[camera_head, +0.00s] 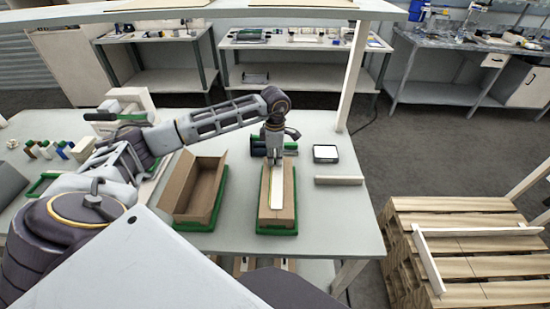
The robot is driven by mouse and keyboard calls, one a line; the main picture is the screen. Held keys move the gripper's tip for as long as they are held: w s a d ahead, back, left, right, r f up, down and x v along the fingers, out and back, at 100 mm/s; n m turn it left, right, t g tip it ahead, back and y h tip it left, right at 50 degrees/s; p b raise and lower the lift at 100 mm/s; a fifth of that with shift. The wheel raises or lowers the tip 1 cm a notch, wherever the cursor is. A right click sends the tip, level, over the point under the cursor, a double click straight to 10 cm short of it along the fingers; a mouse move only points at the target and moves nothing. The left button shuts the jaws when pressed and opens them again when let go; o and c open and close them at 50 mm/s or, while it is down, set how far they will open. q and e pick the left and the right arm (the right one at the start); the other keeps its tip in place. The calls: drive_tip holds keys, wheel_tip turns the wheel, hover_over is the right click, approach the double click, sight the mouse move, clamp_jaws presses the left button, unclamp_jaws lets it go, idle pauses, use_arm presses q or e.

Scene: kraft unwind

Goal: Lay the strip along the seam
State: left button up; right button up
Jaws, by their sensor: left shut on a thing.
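A closed brown kraft box (265,207) sits in a green holder (277,230) on the white table. A pale, narrow strip (277,190) runs lengthwise along the middle of the box top, from the far end towards the near end. The seam under it is mostly hidden, and I cannot tell whether the strip lies flat on the box all along. My left gripper (275,160) points down at the far end of the box and is shut on the strip's far end. My right gripper is not in view.
An open, empty box (196,190) stands left of the closed one. A dark device with green parts (258,147) is behind it. A small scale-like device (325,153) and a pale bar (339,180) lie to the right. A pallet (470,250) stands beyond the table's right edge.

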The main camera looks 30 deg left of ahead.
use_arm(q)
drive_tip(key=shift+f, duration=0.15)
idle(0.7)
drive_tip(key=o, duration=0.8)
wheel_tip(320, 180, up, 12)
idle(0.5)
idle(0.7)
